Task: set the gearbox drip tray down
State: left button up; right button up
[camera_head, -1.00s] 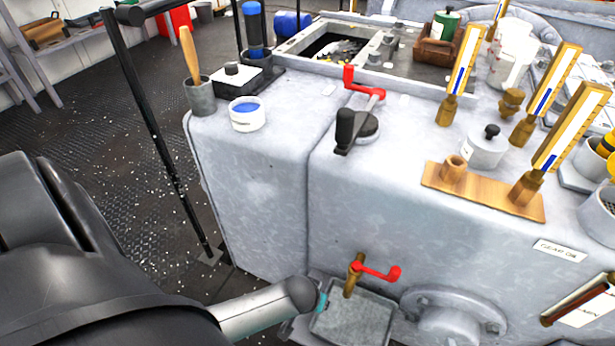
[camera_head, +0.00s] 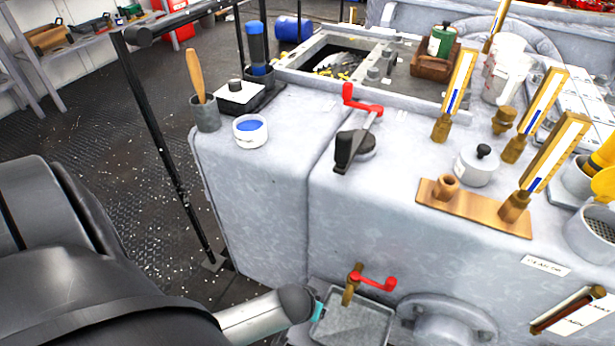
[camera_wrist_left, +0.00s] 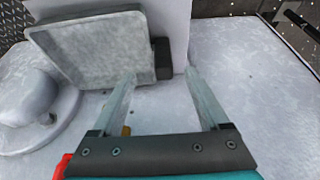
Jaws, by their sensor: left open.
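The drip tray (camera_head: 352,328) is a shallow grey square tray. In the head view it is low at the front of the gearbox casing (camera_head: 262,215), below a brass drain cock with a red handle (camera_head: 373,283). What supports the tray is unclear. My right gripper is not in view.
A round flange (camera_head: 440,325) projects right of the tray. A black post (camera_head: 165,150) stands at left. The riveted floor (camera_head: 110,200) at left is clear.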

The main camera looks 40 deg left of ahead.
pick_arm(q)
jog(key=s+d+r+m+p, duration=0.1)
jog(key=s+d+r+m, duration=0.1)
jog(key=r, duration=0.4)
jog(key=s+d+r+m+h+p, duration=0.1)
jog(key=s+d+r+m, duration=0.2)
jog(key=r, duration=0.3)
jog(key=shift+s+d+g, duration=0.2)
jog(key=shift+d+g, duration=0.2)
jog(key=shift+d, duration=0.15)
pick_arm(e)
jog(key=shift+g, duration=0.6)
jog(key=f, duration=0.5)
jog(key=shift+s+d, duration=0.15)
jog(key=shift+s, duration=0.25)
pick_arm(q)
jog(key=shift+s, duration=0.1)
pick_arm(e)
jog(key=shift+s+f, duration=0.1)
